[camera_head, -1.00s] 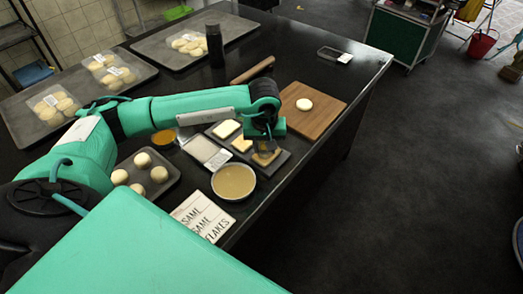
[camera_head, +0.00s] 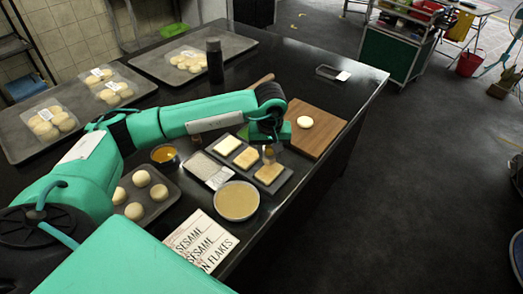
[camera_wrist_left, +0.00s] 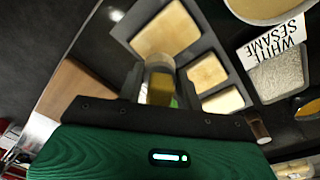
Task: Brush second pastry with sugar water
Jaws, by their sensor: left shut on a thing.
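Three square pale pastries lie in a row on a dark tray (camera_head: 284,181): a far one (camera_head: 227,145), a middle one (camera_head: 246,158) and a near one (camera_head: 269,173). In the left wrist view the near pastry (camera_wrist_left: 166,28), middle one (camera_wrist_left: 207,72) and far one (camera_wrist_left: 223,101) also show. My left gripper (camera_head: 268,143) is shut on a brush (camera_head: 268,156), held at the tray's right side, by the middle and near pastries. The brush (camera_wrist_left: 160,82) shows between the fingers; I cannot tell whether its tip touches anything. A round bowl (camera_head: 236,201) holds beige liquid. My right gripper is out of view.
A wooden board (camera_head: 325,118) with one round dough piece (camera_head: 305,122) is right of the gripper. A sesame tray (camera_head: 208,170), a yellow bowl (camera_head: 163,154) and a bun tray (camera_head: 152,208) stand left. A dark bottle (camera_head: 215,61) stands farther back.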

